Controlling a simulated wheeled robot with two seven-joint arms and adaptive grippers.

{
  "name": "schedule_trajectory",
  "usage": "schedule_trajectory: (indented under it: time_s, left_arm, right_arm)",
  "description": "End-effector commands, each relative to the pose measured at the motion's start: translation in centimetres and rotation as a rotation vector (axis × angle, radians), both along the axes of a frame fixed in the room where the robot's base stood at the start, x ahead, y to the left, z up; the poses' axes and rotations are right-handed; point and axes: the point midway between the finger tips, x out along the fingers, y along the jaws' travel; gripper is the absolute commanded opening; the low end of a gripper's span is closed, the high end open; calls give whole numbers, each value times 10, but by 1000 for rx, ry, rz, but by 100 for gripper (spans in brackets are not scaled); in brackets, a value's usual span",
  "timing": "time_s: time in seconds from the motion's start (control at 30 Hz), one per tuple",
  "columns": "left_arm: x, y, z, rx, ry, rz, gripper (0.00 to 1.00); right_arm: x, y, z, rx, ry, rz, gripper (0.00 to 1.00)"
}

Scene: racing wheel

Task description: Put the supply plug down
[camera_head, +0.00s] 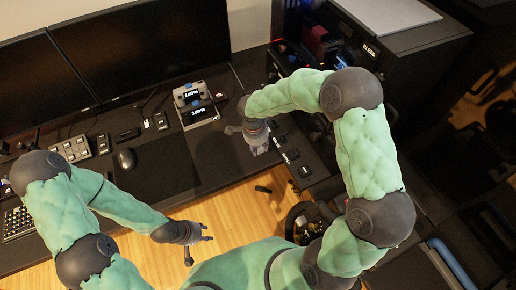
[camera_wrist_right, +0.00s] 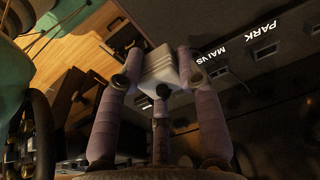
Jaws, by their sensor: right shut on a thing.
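The supply plug (camera_wrist_right: 162,68) is a pale, blocky piece between the fingers of my right gripper (camera_wrist_right: 160,80) in the right wrist view. The gripper is shut on it, and the fingers hide part of its sides. In the head view my right gripper (camera_head: 257,143) is by the desk's right end, beside a dark panel with sockets (camera_head: 292,155). In the wrist view sockets marked PARK (camera_wrist_right: 266,53) and MAINS (camera_wrist_right: 219,73) lie to the right of the plug. I cannot tell if the plug touches the panel. My left gripper (camera_head: 203,238) is open and empty over the floor.
The dark desk (camera_head: 160,165) carries monitors (camera_head: 145,50), a mouse (camera_head: 125,159), and a device with two lit displays (camera_head: 195,103). An open-sided black computer case (camera_head: 405,45) stands at the right. A steering wheel (camera_head: 307,222) is below the panel.

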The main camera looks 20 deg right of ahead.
Motion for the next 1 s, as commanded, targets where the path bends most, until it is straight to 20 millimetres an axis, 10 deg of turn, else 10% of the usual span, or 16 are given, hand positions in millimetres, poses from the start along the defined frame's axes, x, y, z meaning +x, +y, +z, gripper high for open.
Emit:
schedule_trajectory:
  time_s: [0.7, 1.0]
  left_arm:
    - [0, 0, -21, 0, 0, 0, 40]
    - [0, 0, -21, 0, 0, 0, 40]
  right_arm:
    - [36, -15, -78, 0, 5, 1, 12]
    - [36, -15, -81, 0, 2, 1, 12]
